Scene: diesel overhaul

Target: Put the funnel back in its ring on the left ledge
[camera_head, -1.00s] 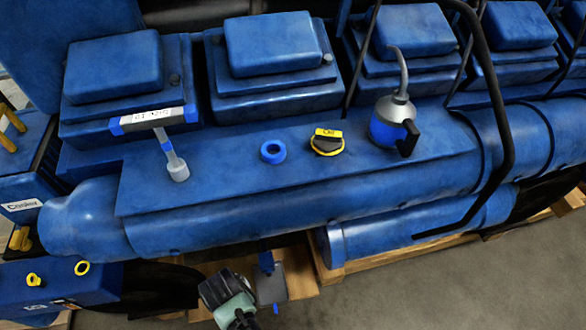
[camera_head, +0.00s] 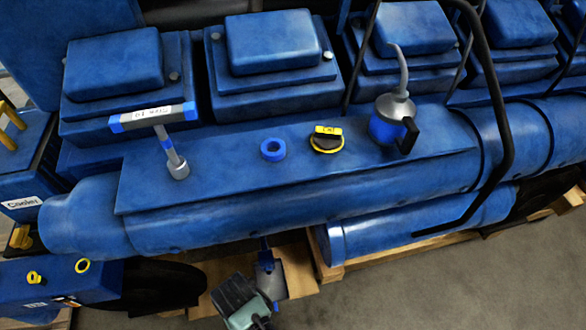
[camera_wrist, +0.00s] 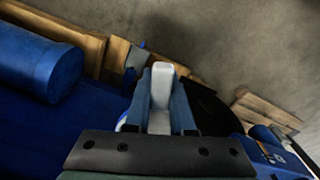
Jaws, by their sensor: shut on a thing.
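My gripper (camera_head: 268,287) is low at the front of the blue engine, over the pallet edge in the head view. In the wrist view my gripper (camera_wrist: 162,98) is shut on a light grey piece, which I take to be the funnel (camera_wrist: 161,84). Its pale grey part shows between the two fingers, and a pale blue-white edge shows at their left; the rest is hidden. I cannot clearly make out the funnel's ring or the left ledge.
On the engine top stand a T-handled tool (camera_head: 168,140), a black and yellow oil cap (camera_head: 327,141) and a blue-grey can with a spout (camera_head: 390,122). A black curved pipe (camera_head: 507,125) rises at right. The floor (camera_head: 440,290) at front right is clear.

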